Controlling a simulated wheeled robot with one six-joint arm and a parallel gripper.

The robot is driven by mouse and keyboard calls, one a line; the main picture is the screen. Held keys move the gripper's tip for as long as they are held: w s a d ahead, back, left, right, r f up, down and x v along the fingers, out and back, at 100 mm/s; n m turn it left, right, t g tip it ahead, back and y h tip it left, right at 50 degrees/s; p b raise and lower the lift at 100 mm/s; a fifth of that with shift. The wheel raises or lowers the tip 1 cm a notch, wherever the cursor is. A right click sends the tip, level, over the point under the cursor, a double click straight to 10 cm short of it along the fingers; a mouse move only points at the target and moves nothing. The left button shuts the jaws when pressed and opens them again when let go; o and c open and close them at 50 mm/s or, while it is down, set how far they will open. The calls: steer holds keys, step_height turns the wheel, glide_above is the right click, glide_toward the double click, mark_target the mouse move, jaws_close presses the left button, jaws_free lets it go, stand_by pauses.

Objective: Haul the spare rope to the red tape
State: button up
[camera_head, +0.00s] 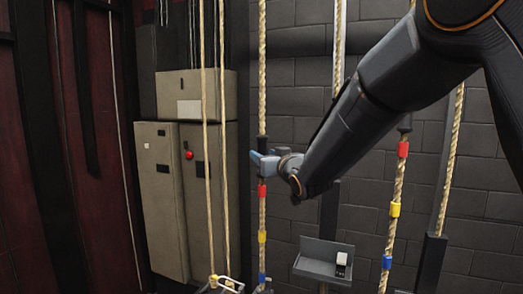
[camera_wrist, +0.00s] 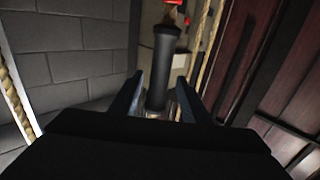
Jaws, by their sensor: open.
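Two hanging ropes carry red, yellow and blue tape bands: a middle rope (camera_head: 262,214) and a right rope (camera_head: 399,178). I cannot tell which is the spare one. The middle rope has a black sleeve (camera_head: 262,143) above its red tape (camera_head: 262,190). The right rope's red tape (camera_head: 403,149) sits just below a dark fitting. My gripper (camera_head: 263,161) is at the middle rope, between sleeve and red tape. In the wrist view my open gripper (camera_wrist: 160,82) has a black cylinder (camera_wrist: 162,60) between or just beyond its fingers; contact is unclear.
Beige cabinets (camera_head: 160,200) with a red button (camera_head: 188,155) stand behind, at left. Plain ropes (camera_head: 204,130) hang before them. A grey tray (camera_head: 322,262) with a small black and white item is at lower middle. A brick wall (camera_head: 300,100) is behind.

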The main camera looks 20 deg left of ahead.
steer(key=shift+p+x, duration=0.4)
steer(key=shift+x, duration=0.85)
jaws_close()
